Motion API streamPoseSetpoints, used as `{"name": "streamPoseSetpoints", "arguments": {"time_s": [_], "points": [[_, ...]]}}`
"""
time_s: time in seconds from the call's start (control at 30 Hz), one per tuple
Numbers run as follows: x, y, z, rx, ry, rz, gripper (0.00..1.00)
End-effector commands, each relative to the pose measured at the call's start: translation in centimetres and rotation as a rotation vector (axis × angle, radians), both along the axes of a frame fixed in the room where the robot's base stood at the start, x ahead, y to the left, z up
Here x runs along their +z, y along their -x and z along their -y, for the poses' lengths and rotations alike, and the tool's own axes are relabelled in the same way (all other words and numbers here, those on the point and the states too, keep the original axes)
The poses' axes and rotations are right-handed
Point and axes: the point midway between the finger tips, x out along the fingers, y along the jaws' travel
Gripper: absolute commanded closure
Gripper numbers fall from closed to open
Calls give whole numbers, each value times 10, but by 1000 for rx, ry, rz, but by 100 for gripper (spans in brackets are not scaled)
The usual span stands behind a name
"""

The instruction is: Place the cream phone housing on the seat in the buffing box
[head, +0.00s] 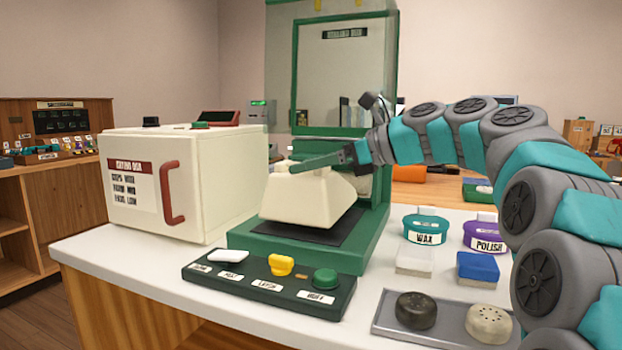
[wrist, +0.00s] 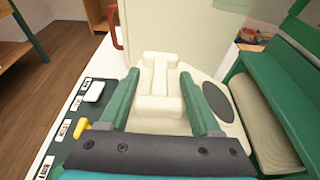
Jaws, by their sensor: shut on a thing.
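The cream phone housing (head: 308,200) is inside the open green buffing box (head: 300,248), over a dark flat pad (head: 335,238) on its base. I cannot tell whether the housing touches the pad. My gripper (head: 300,166) reaches in from the right and is shut on the top of the housing. In the wrist view, the green fingers of my gripper (wrist: 158,84) lie on both sides of the housing's raised cradle (wrist: 157,106). A dark round disc (wrist: 218,102) shows on the housing's face. The seat itself is hidden or not distinct from the pad.
A cream drying box (head: 215,185) with a red handle stands close at left. A control panel (head: 265,285) with white, yellow and green controls lies in front. A pale roller (wrist: 265,120) is right of the housing. Wax (head: 424,232), polish (head: 484,238) and a grey tray (head: 390,328) are at right.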

Motion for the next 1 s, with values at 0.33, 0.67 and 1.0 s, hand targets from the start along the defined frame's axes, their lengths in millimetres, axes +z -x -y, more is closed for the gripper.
{"name": "streamPoseSetpoints", "arguments": {"time_s": [0.33, 0.67, 1.0], "points": [[-22, 0, 0, 0, 0, 2, 100], [-26, 0, 0, 0, 0, 1, 27], [-26, 0, 0, 0, 0, 1, 6]]}}
